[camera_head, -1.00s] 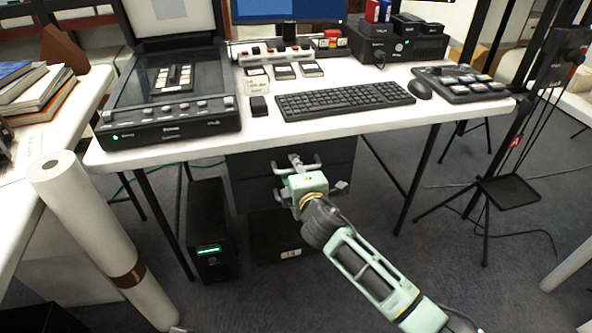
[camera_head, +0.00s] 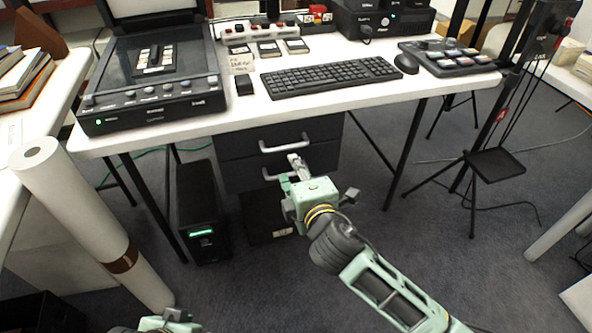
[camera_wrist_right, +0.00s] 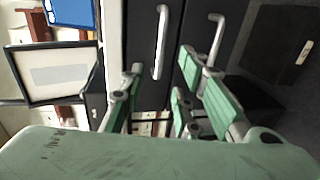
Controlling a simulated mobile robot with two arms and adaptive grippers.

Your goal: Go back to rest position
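My right gripper (camera_head: 312,182) is pale green and grey. In the head view it is in front of the black drawer unit (camera_head: 242,145) under the desk. In the right wrist view its fingers (camera_wrist_right: 163,75) are spread apart with nothing between them, and drawer handles (camera_wrist_right: 161,40) show beyond them. I cannot tell the exact gap between the gripper and the handles. Part of my left gripper (camera_head: 165,322) shows at the bottom edge of the head view. Its fingers cannot be made out clearly.
The white desk (camera_head: 330,105) holds a scanner (camera_head: 150,105), a keyboard (camera_head: 330,77) and a control panel (camera_head: 450,58). A black computer tower (camera_head: 200,210) stands below. A paper roll (camera_head: 75,215) leans at left. A black tripod stand (camera_head: 495,165) is at right. Floor between them is open.

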